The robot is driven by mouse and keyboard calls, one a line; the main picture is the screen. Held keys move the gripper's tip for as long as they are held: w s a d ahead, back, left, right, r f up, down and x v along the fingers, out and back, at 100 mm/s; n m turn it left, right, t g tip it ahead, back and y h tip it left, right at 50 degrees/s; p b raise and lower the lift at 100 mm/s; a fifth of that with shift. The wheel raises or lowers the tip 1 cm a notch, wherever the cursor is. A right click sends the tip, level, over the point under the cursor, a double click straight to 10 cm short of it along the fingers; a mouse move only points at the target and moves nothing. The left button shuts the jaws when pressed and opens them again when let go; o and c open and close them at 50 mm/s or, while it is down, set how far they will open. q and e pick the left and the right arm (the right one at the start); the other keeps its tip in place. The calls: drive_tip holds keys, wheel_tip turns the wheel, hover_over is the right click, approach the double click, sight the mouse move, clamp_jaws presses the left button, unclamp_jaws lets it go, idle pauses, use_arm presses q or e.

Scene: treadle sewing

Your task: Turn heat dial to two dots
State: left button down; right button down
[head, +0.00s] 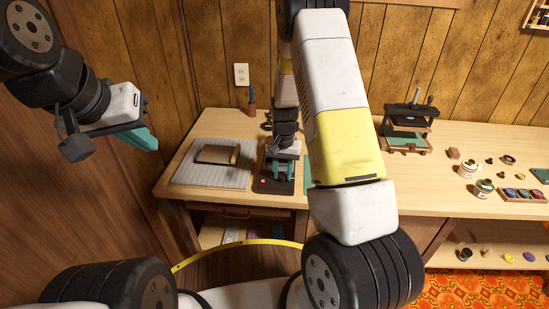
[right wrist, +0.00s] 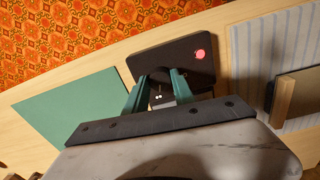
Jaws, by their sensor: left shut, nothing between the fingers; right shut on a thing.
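The black heat unit (head: 262,188) lies on the bench with a red light at its front left. It also shows in the right wrist view (right wrist: 185,52), with the light glowing pink-red. My right gripper (head: 283,172) points down over this unit. In the right wrist view its teal fingers (right wrist: 160,90) are closed around the small dark dial (right wrist: 158,102). My left gripper (head: 146,140) is shut and empty, held in the air at the left.
A pale striped mat (head: 187,176) with a brown-edged block on it lies left of the unit. A green mat (right wrist: 70,108) lies on its other side. A small press (head: 407,125), jars and small pots stand farther right. A wall outlet is behind.

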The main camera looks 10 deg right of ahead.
sight(282, 175)
drive_tip(key=shift+m, duration=0.5)
drive_tip(key=c, duration=1.1)
unclamp_jaws()
drive_tip(key=shift+o, duration=0.2)
wheel_tip(282, 175, up, 8)
drive_tip(key=shift+f, duration=0.1)
